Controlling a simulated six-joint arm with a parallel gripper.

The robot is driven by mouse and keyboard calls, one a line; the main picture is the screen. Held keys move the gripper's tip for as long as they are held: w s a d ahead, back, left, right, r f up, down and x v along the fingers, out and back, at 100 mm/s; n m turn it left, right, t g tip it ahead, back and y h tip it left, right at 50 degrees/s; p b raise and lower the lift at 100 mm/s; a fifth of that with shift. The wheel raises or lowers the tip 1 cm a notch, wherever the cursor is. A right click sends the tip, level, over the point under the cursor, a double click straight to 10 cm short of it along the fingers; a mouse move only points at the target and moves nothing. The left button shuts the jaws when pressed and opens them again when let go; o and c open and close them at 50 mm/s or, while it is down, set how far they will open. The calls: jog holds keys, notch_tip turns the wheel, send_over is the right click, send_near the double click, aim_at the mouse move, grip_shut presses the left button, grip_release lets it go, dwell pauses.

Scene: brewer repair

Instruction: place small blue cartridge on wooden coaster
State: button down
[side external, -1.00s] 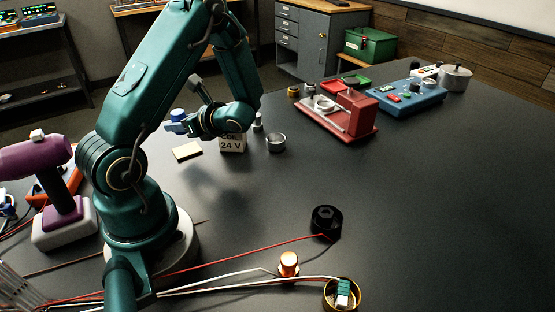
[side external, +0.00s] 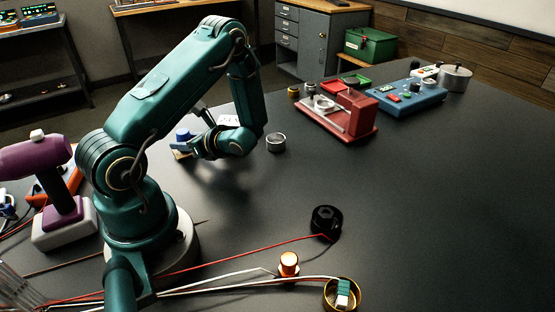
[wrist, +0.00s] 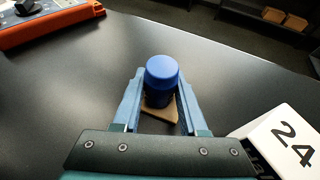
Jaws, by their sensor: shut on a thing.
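The small blue cartridge (wrist: 162,76) is upright between the two fingers of my gripper (wrist: 158,100) in the wrist view. My gripper is shut on it. In the side view the cartridge (side external: 183,134) shows at the tip of my gripper (side external: 187,146). The wooden coaster (wrist: 160,113) lies directly below the cartridge and is partly hidden by it and the fingers. In the side view only an edge of the coaster (side external: 180,155) shows under the gripper. I cannot tell whether the cartridge touches the coaster.
A white block marked 24 (wrist: 288,138) stands close to the right of my gripper. An orange meter (wrist: 45,22) lies at the upper left. A metal cup (side external: 276,142) and a red machine (side external: 340,115) stand farther right. The middle of the table is clear.

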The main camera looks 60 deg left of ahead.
jog(key=shift+c, duration=2.2)
grip_release()
